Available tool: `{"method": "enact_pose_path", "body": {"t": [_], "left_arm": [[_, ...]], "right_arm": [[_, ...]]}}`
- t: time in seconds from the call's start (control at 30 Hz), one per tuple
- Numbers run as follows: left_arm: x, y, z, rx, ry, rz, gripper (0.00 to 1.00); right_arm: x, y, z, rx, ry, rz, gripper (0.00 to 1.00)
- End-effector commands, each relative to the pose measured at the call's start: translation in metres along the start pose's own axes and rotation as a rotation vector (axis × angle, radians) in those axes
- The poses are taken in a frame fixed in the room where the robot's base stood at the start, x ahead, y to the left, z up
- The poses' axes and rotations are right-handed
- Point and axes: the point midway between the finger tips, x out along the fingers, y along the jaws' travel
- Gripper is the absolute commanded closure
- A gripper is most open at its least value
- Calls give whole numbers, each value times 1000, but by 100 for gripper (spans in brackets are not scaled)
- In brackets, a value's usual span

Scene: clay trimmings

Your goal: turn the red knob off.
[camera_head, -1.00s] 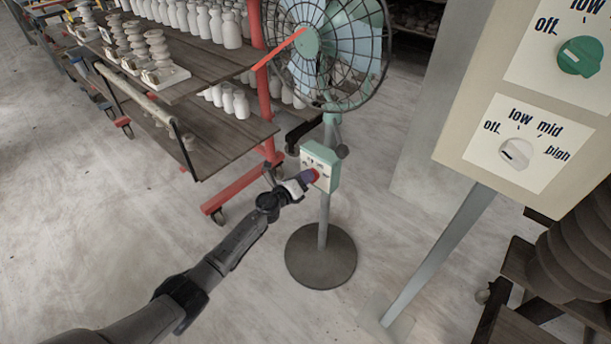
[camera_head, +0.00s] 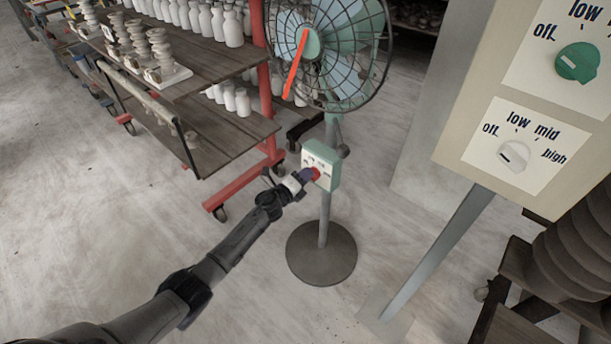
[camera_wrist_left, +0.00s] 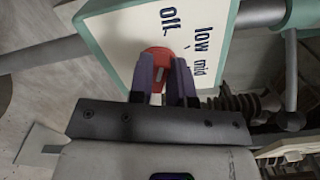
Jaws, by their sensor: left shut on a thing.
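The red knob (camera_head: 315,173) is on the small white and mint control box (camera_head: 325,158) on the fan's stand. My left gripper (camera_head: 306,175) is at the knob, its fingers on it. In the left wrist view, the purple fingers (camera_wrist_left: 166,82) are shut on the red knob (camera_wrist_left: 157,56), one on each side. Its white mark is partly hidden between the fingers. The labels "off", "low" and "mid" show on the panel (camera_wrist_left: 130,50); any further label is hidden. My right gripper is not in view.
The fan (camera_head: 335,50) has a wire cage and a round base (camera_head: 321,254). A large panel (camera_head: 470,135) at the right carries a green knob (camera_head: 577,62) and a white knob (camera_head: 513,156). A cart (camera_head: 215,130) with white bottles stands at the left. Open floor lies in front.

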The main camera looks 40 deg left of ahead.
Motion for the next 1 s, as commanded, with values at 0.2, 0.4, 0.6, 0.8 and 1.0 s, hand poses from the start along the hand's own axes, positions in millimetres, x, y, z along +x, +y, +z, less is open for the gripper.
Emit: {"method": "enact_pose_path", "body": {"t": [0.2,0.4,0.6,0.8,1.0], "left_arm": [[0,0,0,-4,0,0,100],[0,0,0,-3,0,0,68],[0,0,0,-2,0,0,56],[-2,0,0,-1,0,0,56],[-23,-2,1,0,0,2,56]], "right_arm": [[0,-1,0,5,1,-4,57],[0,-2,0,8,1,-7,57],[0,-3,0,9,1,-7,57],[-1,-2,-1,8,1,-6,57],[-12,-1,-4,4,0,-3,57]]}}
